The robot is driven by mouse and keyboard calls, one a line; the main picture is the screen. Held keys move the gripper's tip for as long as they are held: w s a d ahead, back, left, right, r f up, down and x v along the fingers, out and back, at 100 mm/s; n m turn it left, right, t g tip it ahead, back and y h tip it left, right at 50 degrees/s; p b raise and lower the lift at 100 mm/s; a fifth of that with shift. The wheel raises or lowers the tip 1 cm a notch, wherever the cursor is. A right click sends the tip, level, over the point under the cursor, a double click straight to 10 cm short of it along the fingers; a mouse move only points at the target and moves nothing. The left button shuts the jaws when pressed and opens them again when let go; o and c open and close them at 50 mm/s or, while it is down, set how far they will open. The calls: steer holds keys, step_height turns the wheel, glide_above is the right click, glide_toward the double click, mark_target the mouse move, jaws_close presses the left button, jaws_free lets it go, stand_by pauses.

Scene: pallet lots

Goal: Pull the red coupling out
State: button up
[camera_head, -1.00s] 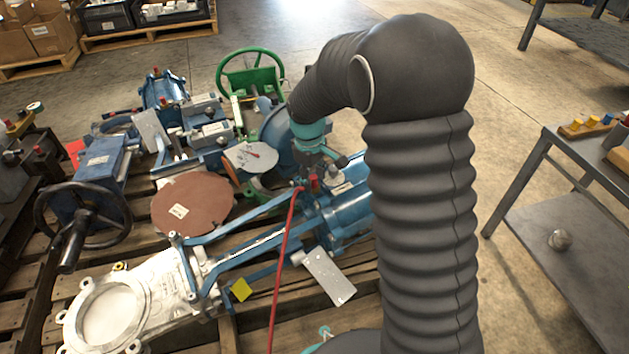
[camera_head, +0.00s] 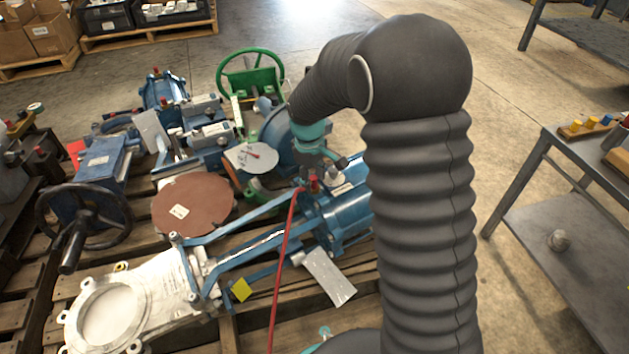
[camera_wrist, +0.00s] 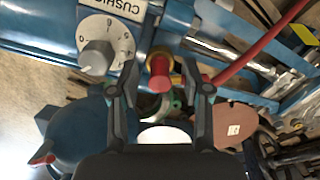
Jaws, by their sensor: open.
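The red coupling (camera_wrist: 160,68) is a short red cylinder in a brass-coloured ring on the blue valve actuator (camera_head: 343,218). It is upright and also shows small in the head view (camera_head: 314,184). My gripper (camera_wrist: 160,78) is open, with one finger on each side of the coupling in the wrist view. I cannot tell whether either finger touches it. In the head view my gripper (camera_head: 309,168) points down just above the coupling, and my arm hides part of the actuator.
A red hose (camera_head: 284,258) runs beside the coupling. A brown disc (camera_head: 193,205), a green handwheel (camera_head: 250,72) and other valves crowd the pallet. A grey workbench (camera_head: 573,215) stands right, with bare floor between.

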mark_target(313, 177)
jaws_close()
steer(key=shift+r, duration=0.2)
steer(key=shift+s+a+r+p, duration=0.1)
steer(key=shift+r+p, duration=1.1)
steer(key=shift+r, duration=0.25)
steer(key=shift+a+r+p, duration=0.1)
steer(key=shift+r+p, duration=1.1)
steer(key=shift+r, duration=0.2)
